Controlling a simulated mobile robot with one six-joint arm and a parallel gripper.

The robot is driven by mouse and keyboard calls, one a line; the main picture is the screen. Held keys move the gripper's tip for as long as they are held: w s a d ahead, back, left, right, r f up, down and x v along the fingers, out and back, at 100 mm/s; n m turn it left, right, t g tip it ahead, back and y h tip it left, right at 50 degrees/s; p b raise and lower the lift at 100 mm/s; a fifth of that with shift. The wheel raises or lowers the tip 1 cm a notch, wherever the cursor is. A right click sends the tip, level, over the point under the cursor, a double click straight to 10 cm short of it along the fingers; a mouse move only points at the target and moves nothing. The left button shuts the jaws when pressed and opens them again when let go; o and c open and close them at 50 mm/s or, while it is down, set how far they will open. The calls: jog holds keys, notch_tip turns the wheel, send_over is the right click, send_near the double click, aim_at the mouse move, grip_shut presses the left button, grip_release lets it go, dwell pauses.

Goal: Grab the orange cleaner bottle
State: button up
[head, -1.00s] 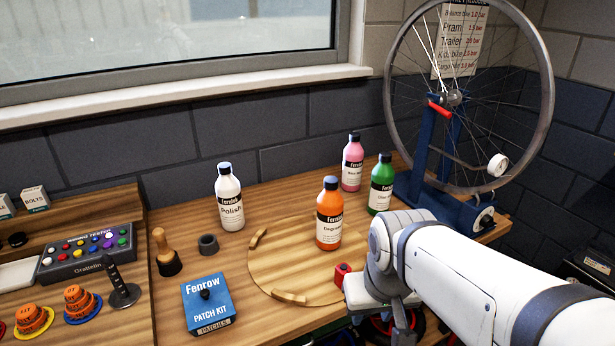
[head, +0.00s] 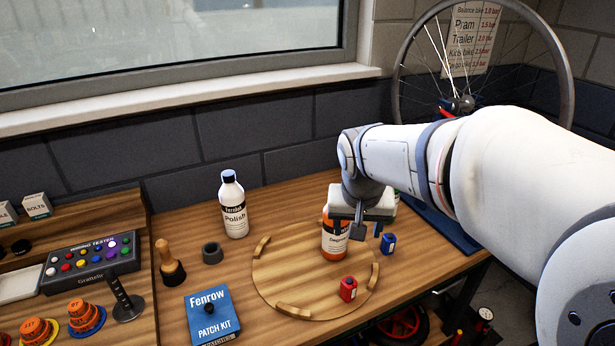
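The orange cleaner bottle (head: 334,243) stands upright on a round wooden board (head: 270,283) on the bench. Its cap and top are hidden behind my gripper. My gripper (head: 368,233) points down just right of the bottle and overlaps its upper right side in the head view. Its two dark fingers show apart with a gap, and nothing shows between them. I cannot tell whether a finger touches the bottle.
A white polish bottle (head: 233,210) stands to the left. A red block (head: 348,289) and a blue block (head: 388,244) lie nearby. The patch kit (head: 213,314) is at front left. The wheel stand is behind my arm. The board's left half is clear.

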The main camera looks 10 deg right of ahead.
jog(key=w+a+r+m+p, duration=0.1)
jog(key=w+r+m+p, duration=0.25)
jog(key=w, duration=0.95)
jog(key=shift+n+t+h, duration=0.35)
jog(key=shift+t+h, duration=0.05)
jog(key=x, duration=0.4)
jog(key=p+x, duration=0.1)
jog(key=x, duration=0.2)
jog(key=shift+a+f, duration=0.1)
jog(key=shift+a, duration=0.2)
jog(key=shift+s, duration=0.1)
jog(key=shift+c, duration=0.3)
grip_shut()
